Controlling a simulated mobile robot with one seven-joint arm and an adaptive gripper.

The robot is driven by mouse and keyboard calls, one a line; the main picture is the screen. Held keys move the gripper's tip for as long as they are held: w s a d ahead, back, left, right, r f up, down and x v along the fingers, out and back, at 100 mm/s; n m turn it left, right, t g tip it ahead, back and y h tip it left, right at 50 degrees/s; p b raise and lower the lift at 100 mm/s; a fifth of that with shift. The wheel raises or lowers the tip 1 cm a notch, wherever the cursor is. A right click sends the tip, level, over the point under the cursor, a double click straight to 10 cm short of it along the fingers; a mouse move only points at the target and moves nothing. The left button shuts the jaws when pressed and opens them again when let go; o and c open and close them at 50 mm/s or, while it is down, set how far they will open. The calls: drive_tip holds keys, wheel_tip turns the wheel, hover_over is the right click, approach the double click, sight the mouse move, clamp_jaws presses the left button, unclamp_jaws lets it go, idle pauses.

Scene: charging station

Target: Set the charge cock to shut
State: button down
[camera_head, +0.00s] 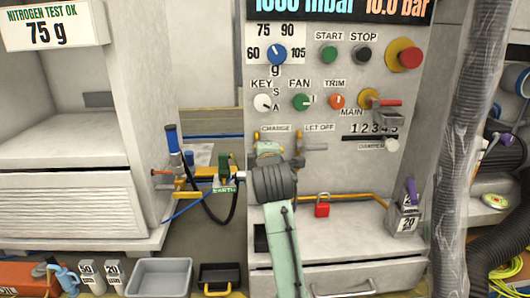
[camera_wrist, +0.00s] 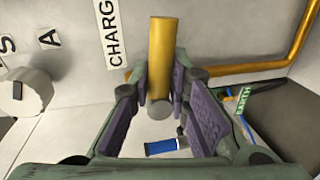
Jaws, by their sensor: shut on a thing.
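The charge cock shows in the wrist view by its yellow lever (camera_wrist: 160,55), a straight bar with a rounded grey end. The bar runs up and down in that view, roughly along the line of the CHARGE lettering (camera_wrist: 112,35). My gripper (camera_wrist: 161,85) has its two purple-padded fingers on either side of the bar, shut on it. In the head view my gripper (camera_head: 269,149) is at the panel just under the CHARGE label (camera_head: 275,128), and it hides most of the cock. I cannot tell the cock's shut mark.
The let-off cock (camera_head: 315,147) is close on the right. The KEY knob (camera_head: 262,102) is above. A yellow pipe (camera_head: 350,196) and a red padlock (camera_head: 322,206) are below right.

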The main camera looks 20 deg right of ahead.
drive_tip(key=shift+w+a+r+n, duration=0.1)
drive_tip(key=shift+a+r+n, duration=0.3)
drive_tip(key=shift+a+r, duration=0.1)
drive_tip(key=c, duration=1.6)
unclamp_jaws()
drive_tip(key=shift+a+f, duration=0.1)
drive_tip(key=shift+a, duration=0.05)
drive_tip(key=shift+c, duration=0.2)
drive_tip(key=shift+o, duration=0.4)
drive_tip(key=shift+d+f, duration=0.15)
drive_tip(key=shift+d, duration=0.15)
drive_tip(key=shift+s, duration=0.3)
drive_tip(key=v, duration=1.1)
drive_tip(key=shift+s+a, duration=0.2)
